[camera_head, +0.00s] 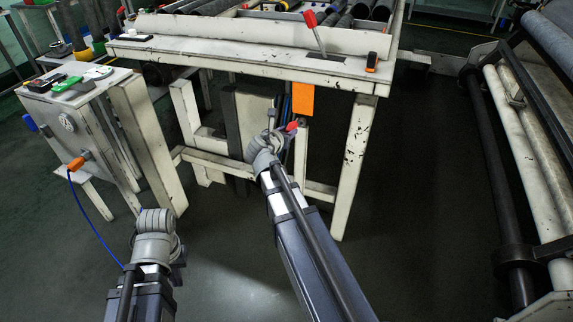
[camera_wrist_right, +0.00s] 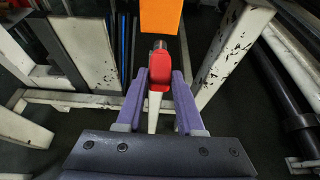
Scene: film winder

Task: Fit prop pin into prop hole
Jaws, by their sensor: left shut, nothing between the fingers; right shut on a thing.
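The prop pin (camera_wrist_right: 160,72) has a red grip and a dark metal tip that points away from me, just below an orange tag (camera_wrist_right: 161,18). My right gripper (camera_wrist_right: 160,82) is shut on its red grip. In the head view, a bit of the red pin (camera_head: 292,126) shows past my right gripper (camera_head: 280,136), under the front edge of the white bench (camera_head: 240,58). I cannot make out the prop hole or whether the tip touches anything. My left gripper (camera_head: 155,222) is low at the left, shut and empty, away from the bench; its fingertips are mostly hidden.
A white bench leg (camera_head: 357,140) stands right of my right gripper, with crossbars behind. The orange tag (camera_head: 303,99) hangs from the bench edge. A small cabinet (camera_head: 75,110) with a blue cable is at left. A roller machine (camera_head: 510,170) is at right. Floor between is clear.

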